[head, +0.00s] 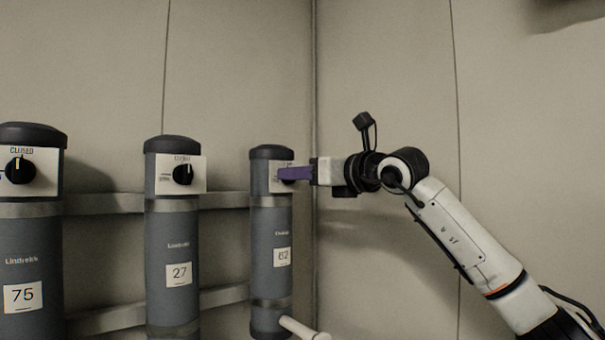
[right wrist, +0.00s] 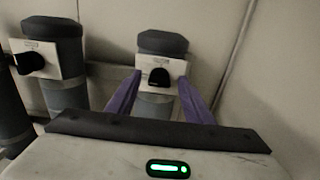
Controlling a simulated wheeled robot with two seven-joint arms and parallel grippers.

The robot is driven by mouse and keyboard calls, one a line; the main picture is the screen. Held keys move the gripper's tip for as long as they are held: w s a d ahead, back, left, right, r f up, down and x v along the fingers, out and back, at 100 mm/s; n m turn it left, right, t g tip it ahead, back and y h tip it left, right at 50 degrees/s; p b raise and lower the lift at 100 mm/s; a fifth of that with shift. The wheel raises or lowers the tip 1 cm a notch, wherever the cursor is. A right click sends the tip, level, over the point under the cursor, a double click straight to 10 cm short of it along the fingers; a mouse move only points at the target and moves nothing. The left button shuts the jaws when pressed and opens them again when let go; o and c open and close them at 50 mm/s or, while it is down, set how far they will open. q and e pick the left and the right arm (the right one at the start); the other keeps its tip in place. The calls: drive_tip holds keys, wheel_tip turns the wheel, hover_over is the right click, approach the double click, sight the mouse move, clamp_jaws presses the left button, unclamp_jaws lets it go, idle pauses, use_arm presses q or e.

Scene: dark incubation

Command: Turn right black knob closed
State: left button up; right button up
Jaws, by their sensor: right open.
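The right black knob (right wrist: 159,77) sits on a white plate near the top of the rightmost grey cylinder (head: 271,235), labelled 62. In the head view my right gripper (head: 282,174), with purple fingers, reaches in from the right and hides most of that knob. In the right wrist view the fingers (right wrist: 160,85) are spread, one on each side of the knob, with visible gaps; the knob is not gripped. The knob's pointer direction cannot be read. My left gripper is not in view.
Two more grey cylinders stand to the left, 27 (head: 170,250) and 75 (head: 30,255), each with a black knob under a CLOSED label. Metal rails (head: 225,201) run behind them. A wall corner is close right of cylinder 62. A pale rod (head: 303,329) juts out near its base.

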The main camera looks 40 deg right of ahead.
drive_tip(key=shift+c, duration=0.4)
drive_tip(key=c, duration=1)
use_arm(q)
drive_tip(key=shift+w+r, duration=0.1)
use_arm(e)
drive_tip(key=shift+o, duration=0.2)
drive_tip(key=shift+f+m, duration=0.1)
drive_tip(key=shift+m, duration=0.2)
use_arm(q)
drive_tip(key=b, duration=0.1)
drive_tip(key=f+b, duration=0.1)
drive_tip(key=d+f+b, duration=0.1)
drive_tip(key=b, duration=0.1)
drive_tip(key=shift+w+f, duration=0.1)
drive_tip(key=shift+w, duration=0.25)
use_arm(e)
drive_tip(key=m, duration=1.7)
drive_tip(key=shift+d+f, duration=0.15)
drive_tip(key=shift+d, duration=0.1)
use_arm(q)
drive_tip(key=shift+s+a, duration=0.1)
use_arm(e)
drive_tip(key=shift+m, duration=0.3)
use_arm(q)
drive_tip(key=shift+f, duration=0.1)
